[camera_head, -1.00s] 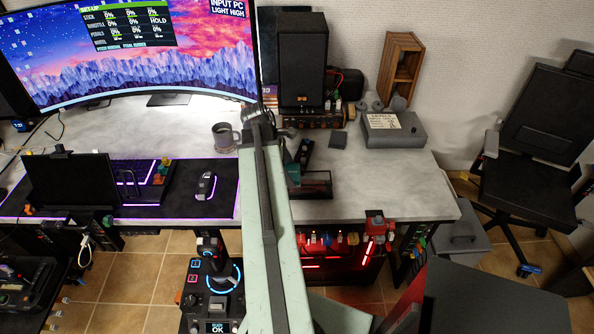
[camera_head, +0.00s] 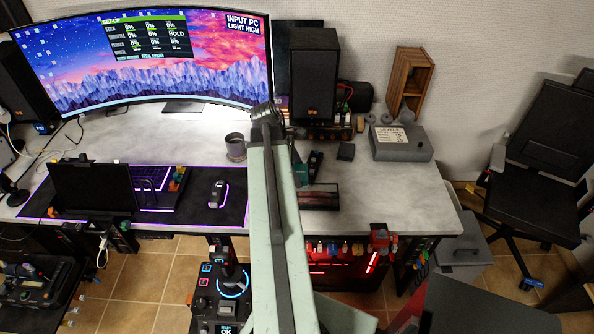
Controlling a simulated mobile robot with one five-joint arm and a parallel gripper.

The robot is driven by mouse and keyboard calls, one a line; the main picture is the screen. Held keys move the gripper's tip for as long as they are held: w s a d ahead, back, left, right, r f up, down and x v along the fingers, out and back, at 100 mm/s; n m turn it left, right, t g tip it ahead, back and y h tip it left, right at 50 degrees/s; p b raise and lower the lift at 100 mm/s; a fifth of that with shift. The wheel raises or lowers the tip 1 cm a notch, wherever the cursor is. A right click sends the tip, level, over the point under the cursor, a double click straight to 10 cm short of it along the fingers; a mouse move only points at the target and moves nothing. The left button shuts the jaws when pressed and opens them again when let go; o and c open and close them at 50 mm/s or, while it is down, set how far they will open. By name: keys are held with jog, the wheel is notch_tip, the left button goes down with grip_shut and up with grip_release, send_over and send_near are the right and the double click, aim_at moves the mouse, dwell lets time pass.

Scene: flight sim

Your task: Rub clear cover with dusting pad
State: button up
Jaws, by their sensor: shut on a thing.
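A low dark case (camera_head: 319,197) with a glossy top, which looks like the one with the clear cover, lies near the desk's front edge, just right of my pale green arm. A small teal piece (camera_head: 300,172) sticks out from behind the arm at the case's far left corner. It looks like the dusting pad at my gripper (camera_head: 298,166). The arm hides most of the gripper, and the fingertips cannot be made out. I cannot tell whether the pad touches the cover.
A grey mug (camera_head: 236,147) stands left of the arm, with a mouse (camera_head: 217,194) on a dark mat. A black speaker (camera_head: 313,75) and a grey box (camera_head: 402,143) stand behind. Desk right of the case is clear. A control panel (camera_head: 222,292) stands in front.

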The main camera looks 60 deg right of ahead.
jog(key=shift+f, duration=0.1)
notch_tip(320, 180, up, 3)
jog(key=p, duration=0.3)
jog(key=shift+s, duration=0.1)
dwell(0.3)
